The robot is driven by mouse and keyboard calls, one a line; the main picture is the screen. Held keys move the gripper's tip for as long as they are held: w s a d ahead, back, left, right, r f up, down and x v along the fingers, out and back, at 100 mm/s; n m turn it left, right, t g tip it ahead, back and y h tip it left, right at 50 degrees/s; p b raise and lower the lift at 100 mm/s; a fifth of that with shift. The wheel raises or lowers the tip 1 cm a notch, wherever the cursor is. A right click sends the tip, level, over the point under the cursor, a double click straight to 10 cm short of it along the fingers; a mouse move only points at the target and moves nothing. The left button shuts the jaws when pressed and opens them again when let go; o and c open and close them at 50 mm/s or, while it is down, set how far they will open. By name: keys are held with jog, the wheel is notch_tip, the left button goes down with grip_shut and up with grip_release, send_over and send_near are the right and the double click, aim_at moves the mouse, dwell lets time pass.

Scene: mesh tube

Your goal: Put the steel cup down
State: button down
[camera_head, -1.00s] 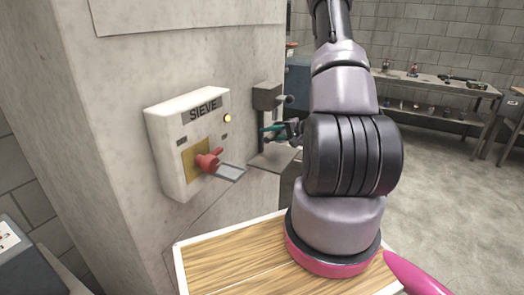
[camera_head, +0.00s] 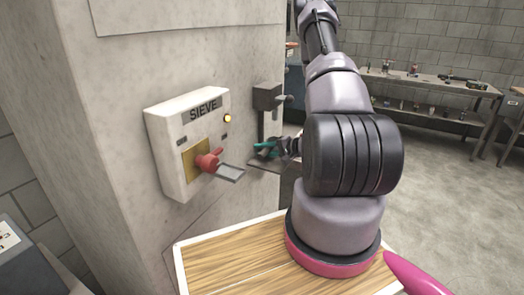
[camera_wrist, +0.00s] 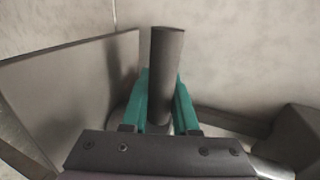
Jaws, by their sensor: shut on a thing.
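My gripper (camera_head: 264,149) has teal fingers and is beside the concrete pillar, just above a grey shelf plate. In the wrist view my gripper (camera_wrist: 162,85) is shut on an upright dull grey cylinder (camera_wrist: 167,60), which looks like part of the steel cup. Its lower end is hidden between the fingers and behind the gripper body. In the head view the cup is too small and too hidden to make out. I cannot tell whether it touches the plate.
The shelf plate (camera_head: 267,164) juts from the pillar under a grey box with a knob (camera_head: 268,97). A wooden board (camera_head: 230,255) lies below.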

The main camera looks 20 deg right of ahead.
jog(key=shift+f, duration=0.1)
jog(key=c, duration=1)
grip_release()
jog(key=shift+o, duration=0.2)
